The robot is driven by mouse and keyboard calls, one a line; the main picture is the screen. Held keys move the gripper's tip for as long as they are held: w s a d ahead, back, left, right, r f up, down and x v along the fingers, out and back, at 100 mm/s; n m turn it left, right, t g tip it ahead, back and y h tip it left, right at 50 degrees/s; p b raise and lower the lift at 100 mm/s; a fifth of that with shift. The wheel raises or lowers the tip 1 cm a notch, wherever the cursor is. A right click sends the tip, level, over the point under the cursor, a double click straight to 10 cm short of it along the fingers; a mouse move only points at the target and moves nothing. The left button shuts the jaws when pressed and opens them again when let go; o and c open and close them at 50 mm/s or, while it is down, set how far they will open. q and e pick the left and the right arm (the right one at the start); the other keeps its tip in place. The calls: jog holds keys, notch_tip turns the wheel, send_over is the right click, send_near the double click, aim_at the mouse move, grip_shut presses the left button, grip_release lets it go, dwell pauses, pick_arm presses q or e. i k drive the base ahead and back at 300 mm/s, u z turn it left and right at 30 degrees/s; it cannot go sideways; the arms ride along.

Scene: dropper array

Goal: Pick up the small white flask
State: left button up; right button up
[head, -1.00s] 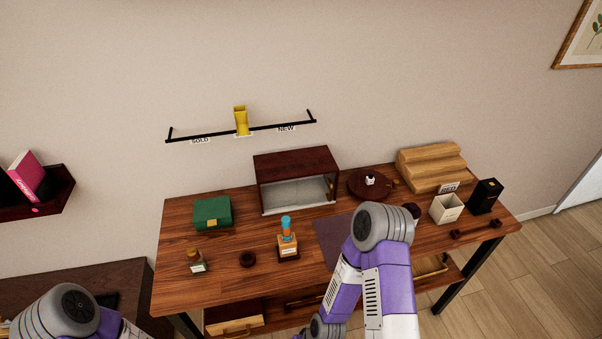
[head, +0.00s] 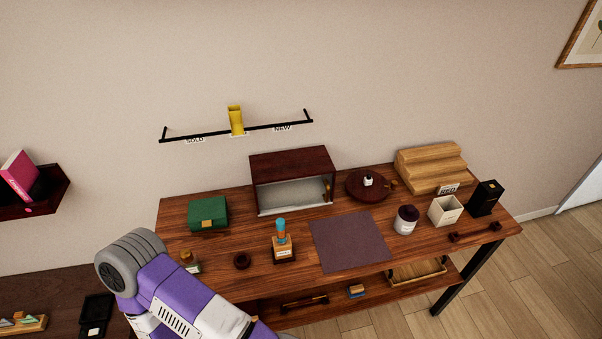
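A small white flask with a dark top (head: 368,181) stands on the round dark red turntable (head: 362,192) at the back right of the wooden table. Nothing touches it from the front. A larger white jar with a dark lid (head: 405,221) stands nearer the front. My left arm shows at the lower left, over the table's left front corner, but its gripper is out of the frame. My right arm and gripper are not in the picture.
The dark red open-fronted box (head: 291,163) stands left of the turntable, the stepped wooden stand (head: 430,165) right of it. The dark mat (head: 350,242) is bare. A bottle with a blue top (head: 282,243), a green box (head: 208,214) and a white bin (head: 445,210) also stand there.

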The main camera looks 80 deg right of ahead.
aim_at(367, 181)
jog(key=u, duration=0.2)
jog(key=k, duration=2.15)
jog(key=z, duration=0.2)
